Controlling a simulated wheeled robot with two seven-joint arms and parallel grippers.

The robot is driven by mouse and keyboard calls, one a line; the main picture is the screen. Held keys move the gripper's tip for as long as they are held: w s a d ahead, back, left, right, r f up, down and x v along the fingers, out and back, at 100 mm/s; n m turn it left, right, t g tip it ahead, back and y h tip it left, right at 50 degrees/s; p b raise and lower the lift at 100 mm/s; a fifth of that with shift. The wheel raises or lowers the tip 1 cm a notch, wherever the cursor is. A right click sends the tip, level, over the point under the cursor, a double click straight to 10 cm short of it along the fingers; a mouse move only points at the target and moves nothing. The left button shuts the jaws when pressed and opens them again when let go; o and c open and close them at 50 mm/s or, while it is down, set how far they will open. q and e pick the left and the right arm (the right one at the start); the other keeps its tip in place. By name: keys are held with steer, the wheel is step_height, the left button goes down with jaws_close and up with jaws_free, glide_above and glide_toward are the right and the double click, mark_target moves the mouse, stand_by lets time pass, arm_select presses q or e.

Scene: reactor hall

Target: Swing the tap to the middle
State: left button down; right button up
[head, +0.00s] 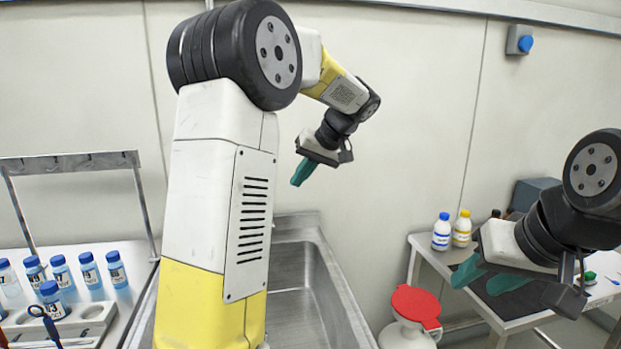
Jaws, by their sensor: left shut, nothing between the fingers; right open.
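A metal sink (300,285) stands below the wall in the middle. I cannot see the tap; my raised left arm covers part of the sink and the wall behind it. My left gripper (302,173) has teal fingers that are shut and empty. It appears above the right part of the sink in the picture, pointing down. My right gripper (482,280) is open and empty at the right, in front of the side table.
Several blue-capped bottles (60,272) and a rack (70,328) stand on the left counter. A side table (420,243) at the right holds a blue-capped bottle (441,234) and a yellow-capped bottle (462,230). A red-lidded white bin (415,305) stands between sink and table.

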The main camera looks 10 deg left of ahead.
arm_select(q)
steer(key=a+f, duration=0.5)
steer(key=a, duration=0.2)
steer(key=shift+a+f, duration=0.35)
steer(key=shift+a, duration=0.05)
steer(key=shift+s+a, duration=0.6)
steer(key=shift+a, duration=0.15)
